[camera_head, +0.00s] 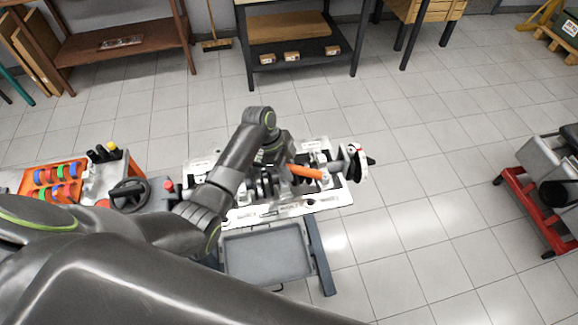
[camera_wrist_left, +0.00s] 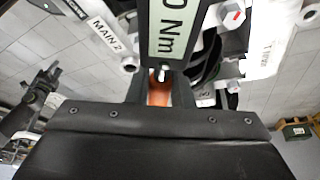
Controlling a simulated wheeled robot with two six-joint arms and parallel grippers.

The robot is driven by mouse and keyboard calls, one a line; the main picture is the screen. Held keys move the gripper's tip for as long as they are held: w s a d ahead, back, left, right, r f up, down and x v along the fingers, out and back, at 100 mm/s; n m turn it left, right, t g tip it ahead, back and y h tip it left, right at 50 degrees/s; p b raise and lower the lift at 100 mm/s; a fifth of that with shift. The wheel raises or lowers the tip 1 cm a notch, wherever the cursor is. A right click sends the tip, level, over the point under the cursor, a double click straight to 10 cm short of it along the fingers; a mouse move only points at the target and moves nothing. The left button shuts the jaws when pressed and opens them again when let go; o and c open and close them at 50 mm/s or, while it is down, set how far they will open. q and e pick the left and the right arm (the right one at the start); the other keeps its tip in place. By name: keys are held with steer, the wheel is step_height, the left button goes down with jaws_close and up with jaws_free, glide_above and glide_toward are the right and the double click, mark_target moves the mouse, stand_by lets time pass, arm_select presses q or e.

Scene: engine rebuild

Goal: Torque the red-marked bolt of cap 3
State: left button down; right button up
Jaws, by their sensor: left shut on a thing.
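My left gripper (camera_head: 287,168) is over the engine block (camera_head: 285,210), shut on the orange handle of a torque wrench (camera_head: 306,172). In the left wrist view, the gripper (camera_wrist_left: 160,95) has the orange handle (camera_wrist_left: 159,92) between its fingers. The wrench's display (camera_wrist_left: 174,30) there shows "0 Nm"; any digits before that are cut off. A hex bolt with a red mark (camera_wrist_left: 232,17) shows right of the display. A cap label reading "MAIN 2" (camera_wrist_left: 105,33) is at the left. The wrench's far end is out of that view. My right gripper is not seen.
A grey tray (camera_head: 268,252) is in front of the engine block. A cart with an orange rack (camera_head: 52,180) stands at the left. A red-framed trolley (camera_head: 540,215) is at the far right. Open tiled floor lies between the block and that trolley.

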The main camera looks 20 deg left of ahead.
arm_select(q)
steer(key=shift+s+m+g+p, duration=0.4)
steer(key=shift+s+m+p, duration=0.6)
steer(key=shift+s+p, duration=0.4)
stand_by(2.7)
steer(key=shift+s+a+m, duration=0.2)
steer(key=shift+s+m, duration=0.4)
steer(key=shift+s, duration=0.2)
stand_by(3.1)
